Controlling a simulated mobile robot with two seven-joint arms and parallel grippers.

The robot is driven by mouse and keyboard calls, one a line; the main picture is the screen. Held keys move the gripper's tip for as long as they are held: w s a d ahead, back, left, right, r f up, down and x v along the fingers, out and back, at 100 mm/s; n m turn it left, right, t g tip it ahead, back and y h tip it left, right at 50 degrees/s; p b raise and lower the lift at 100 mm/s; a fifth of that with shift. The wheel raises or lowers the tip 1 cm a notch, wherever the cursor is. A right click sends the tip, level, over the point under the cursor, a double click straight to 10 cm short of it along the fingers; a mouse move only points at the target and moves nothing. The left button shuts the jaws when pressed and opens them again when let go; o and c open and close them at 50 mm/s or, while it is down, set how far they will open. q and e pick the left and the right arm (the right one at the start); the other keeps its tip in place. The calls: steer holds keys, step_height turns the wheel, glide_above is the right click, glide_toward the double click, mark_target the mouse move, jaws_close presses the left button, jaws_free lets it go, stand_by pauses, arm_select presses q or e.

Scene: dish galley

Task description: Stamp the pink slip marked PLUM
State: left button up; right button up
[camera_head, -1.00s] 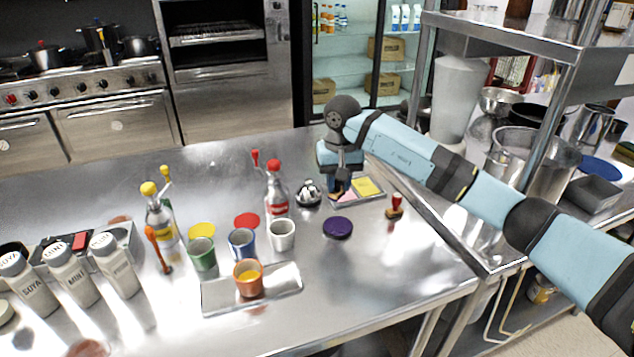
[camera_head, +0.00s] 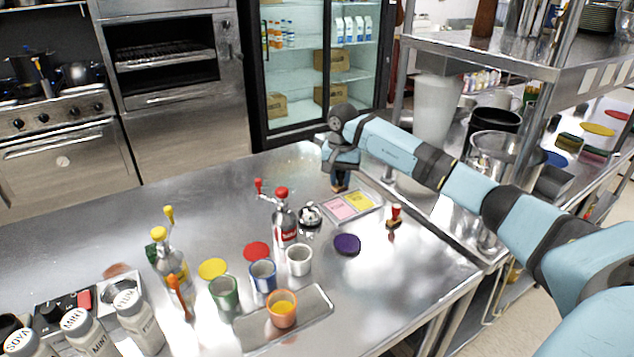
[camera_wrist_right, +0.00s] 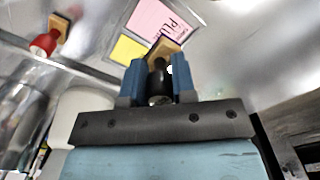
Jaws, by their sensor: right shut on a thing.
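My right gripper (camera_head: 341,176) is shut on a stamp with a dark handle and a wooden block (camera_wrist_right: 164,48), held near the back left edge of the slip tray. The pink slip (camera_head: 341,208) lies in the tray beside a yellow slip (camera_head: 358,199). In the right wrist view the pink slip (camera_wrist_right: 150,17) carries large dark letters, of which "PLU" reads; the held stamp hides part of it. I cannot tell whether it bears a stamped mark. A red-handled stamp (camera_head: 395,214) stands right of the tray. My left gripper is not in view.
A dark purple round pad (camera_head: 347,244) lies in front of the tray (camera_head: 374,207). A bell (camera_head: 310,215) and a red-topped bottle (camera_head: 285,222) stand left of it. Several cups and a small tray (camera_head: 318,313) are nearer. A shelf post rises at right.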

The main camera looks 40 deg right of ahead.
mark_target(340, 208)
steer(key=shift+w+d+r, duration=0.1)
steer(key=shift+w+d, duration=0.05)
steer(key=shift+d, duration=0.1)
steer(key=shift+f+b, duration=0.4)
steer(key=shift+f, duration=0.25)
step_height(340, 208, down, 4)
steer(key=shift+r+b, duration=0.2)
steer(key=shift+b, duration=0.9)
steer(key=shift+f+b, duration=0.35)
steer(key=shift+f, duration=0.2)
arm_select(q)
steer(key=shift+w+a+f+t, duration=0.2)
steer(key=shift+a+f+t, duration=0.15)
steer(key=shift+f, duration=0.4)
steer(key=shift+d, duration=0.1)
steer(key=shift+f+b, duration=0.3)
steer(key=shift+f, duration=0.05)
arm_select(e)
steer(key=shift+f, duration=0.6)
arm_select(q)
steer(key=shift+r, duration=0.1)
arm_select(e)
steer(key=shift+r, duration=0.15)
